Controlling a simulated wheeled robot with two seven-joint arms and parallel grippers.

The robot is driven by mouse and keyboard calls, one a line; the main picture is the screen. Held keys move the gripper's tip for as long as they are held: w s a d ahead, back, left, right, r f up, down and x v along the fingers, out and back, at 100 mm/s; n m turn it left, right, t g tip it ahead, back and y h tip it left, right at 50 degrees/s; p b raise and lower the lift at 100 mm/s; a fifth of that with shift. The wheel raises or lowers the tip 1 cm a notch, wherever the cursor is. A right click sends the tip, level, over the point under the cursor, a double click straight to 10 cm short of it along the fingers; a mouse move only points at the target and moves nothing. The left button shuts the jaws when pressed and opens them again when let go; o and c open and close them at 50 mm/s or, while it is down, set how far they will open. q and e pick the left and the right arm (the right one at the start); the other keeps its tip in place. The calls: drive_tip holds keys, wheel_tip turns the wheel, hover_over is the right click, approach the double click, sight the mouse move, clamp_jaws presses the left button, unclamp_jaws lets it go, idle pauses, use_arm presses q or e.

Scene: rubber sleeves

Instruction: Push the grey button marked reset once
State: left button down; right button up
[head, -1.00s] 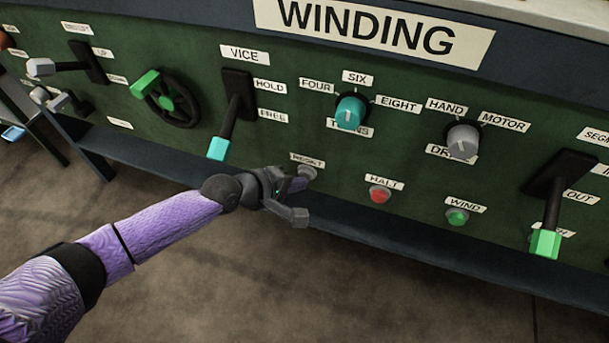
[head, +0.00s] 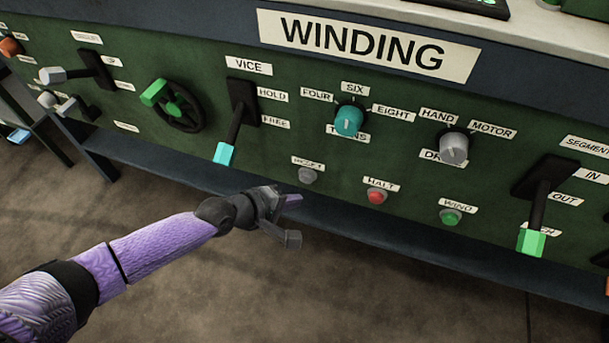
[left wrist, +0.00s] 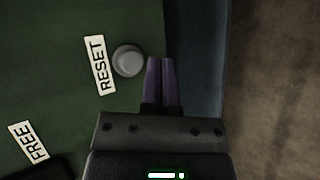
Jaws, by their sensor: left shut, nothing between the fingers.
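The grey reset button (head: 307,175) is a small round knob under its RESET label (head: 308,163) on the green panel. My left gripper (head: 294,199) is shut and empty, just below and to the left of the button in the head view, and apart from it there. In the left wrist view the button (left wrist: 127,61) lies left of the shut purple fingertips (left wrist: 160,62), with a small gap between them in the picture. The label (left wrist: 100,65) is beyond the button. My right gripper is not in view.
The red HALT button (head: 376,197) and green WIND button (head: 451,217) sit to the right. The VICE lever (head: 224,152) with its cyan tip hangs at upper left. A dark blue ledge (head: 400,240) runs below the panel. Open floor lies in front.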

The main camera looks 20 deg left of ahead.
use_arm(q)
drive_tip(key=s+p, duration=0.1)
drive_tip(key=s, duration=0.1)
drive_tip(key=shift+s, duration=0.35)
idle(0.4)
